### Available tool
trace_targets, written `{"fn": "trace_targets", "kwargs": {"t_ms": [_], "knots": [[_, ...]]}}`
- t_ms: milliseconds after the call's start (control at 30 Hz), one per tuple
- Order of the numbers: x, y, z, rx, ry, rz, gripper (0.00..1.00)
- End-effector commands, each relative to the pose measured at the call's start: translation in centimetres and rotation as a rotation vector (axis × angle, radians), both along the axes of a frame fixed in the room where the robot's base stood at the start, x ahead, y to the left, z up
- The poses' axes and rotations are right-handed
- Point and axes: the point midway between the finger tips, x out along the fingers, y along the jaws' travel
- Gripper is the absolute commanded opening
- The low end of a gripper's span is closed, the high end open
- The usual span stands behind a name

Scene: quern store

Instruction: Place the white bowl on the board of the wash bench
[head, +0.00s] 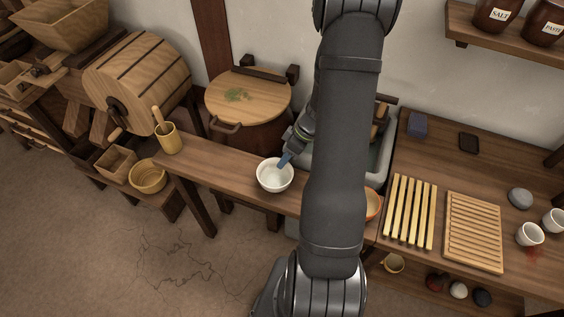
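The white bowl (275,181) is upright at the narrow wooden plank left of my arm; I cannot tell whether it rests on it or is just above. My gripper (285,160) reaches down from behind my arm, its blue fingertip at the bowl's far right rim. Whether the fingers are closed on the rim is too small to tell. On the bench at right lie a slatted wooden board (473,233) and a rack of pale bars (410,212). Both look empty. A grey basin (382,160) is partly hidden by my arm.
A wooden cup with a handle (168,138) stands on the plank's left end. An orange-rimmed bowl (373,204) is half hidden by my arm. White cups (530,234) and a grey stone (520,198) stand right of the slatted board. A lidded tub (248,97) stands behind the plank.

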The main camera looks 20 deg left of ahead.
Motion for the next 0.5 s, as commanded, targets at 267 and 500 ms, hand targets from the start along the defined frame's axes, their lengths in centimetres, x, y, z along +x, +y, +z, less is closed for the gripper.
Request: {"fn": "trace_targets", "kwargs": {"t_ms": [267, 500], "knots": [[1.7, -2.3, 5.3, 0.001, -0.005, -0.002, 0.32], [2.4, -3.3, 7.7, 0.001, -0.002, -0.001, 0.32]]}}
